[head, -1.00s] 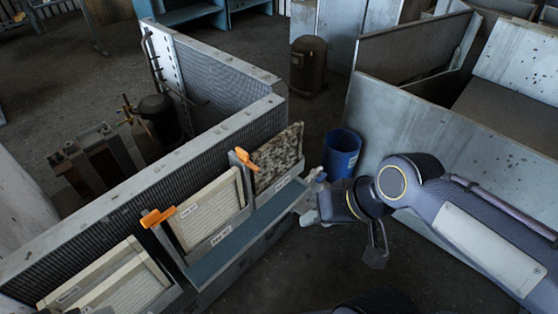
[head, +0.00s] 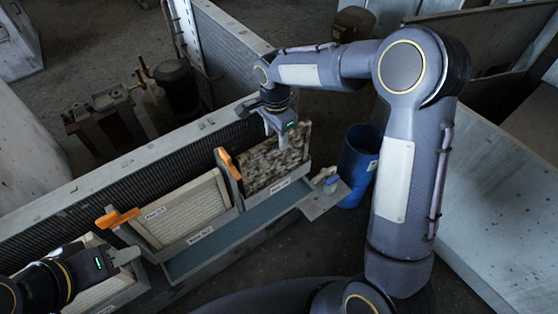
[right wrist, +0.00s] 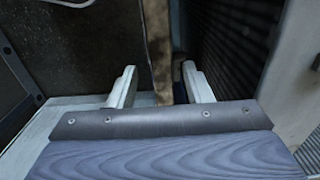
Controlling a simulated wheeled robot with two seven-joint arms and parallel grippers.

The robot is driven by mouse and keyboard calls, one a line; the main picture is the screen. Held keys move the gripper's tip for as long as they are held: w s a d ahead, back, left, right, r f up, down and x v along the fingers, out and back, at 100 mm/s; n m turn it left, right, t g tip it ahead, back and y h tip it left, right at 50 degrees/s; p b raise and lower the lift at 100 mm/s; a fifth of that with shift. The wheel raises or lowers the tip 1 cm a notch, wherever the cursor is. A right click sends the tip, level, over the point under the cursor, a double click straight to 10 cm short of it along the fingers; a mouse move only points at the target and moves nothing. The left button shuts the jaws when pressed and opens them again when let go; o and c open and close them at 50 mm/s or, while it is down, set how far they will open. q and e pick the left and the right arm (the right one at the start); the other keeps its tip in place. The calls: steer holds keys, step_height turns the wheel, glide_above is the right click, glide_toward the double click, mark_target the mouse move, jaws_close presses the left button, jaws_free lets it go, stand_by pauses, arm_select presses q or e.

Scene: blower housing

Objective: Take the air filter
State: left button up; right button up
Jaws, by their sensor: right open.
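A dirty, mottled brown-and-black air filter (head: 275,165) stands upright in the right slot of a rack on the housing. My right gripper (head: 281,132) is open just above its top edge. In the right wrist view, the gripper (right wrist: 160,86) has its two pale fingers apart, with a brownish edge (right wrist: 160,55), seemingly of this filter, between them; I cannot tell whether they touch it. A clean, cream pleated filter (head: 182,210) stands in the middle slot. My left gripper (head: 125,256) is at the lower left, in front of another cream filter (head: 110,292); its jaw opening is unclear.
Orange clips, one on the left (head: 118,217) and one on the right (head: 230,163), stand by the slots. A blue-grey shelf (head: 215,245) runs in front. A blue bin (head: 358,165) stands to the right. The grey ribbed housing wall (head: 130,175) rises behind the filters.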

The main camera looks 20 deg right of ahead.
mark_target(276, 150)
step_height(276, 150, down, 7)
steer(key=shift+w+a+r+p, duration=0.1)
steer(key=shift+r+p, duration=0.05)
steer(key=shift+p, duration=0.15)
jaws_close()
stand_by(0.3)
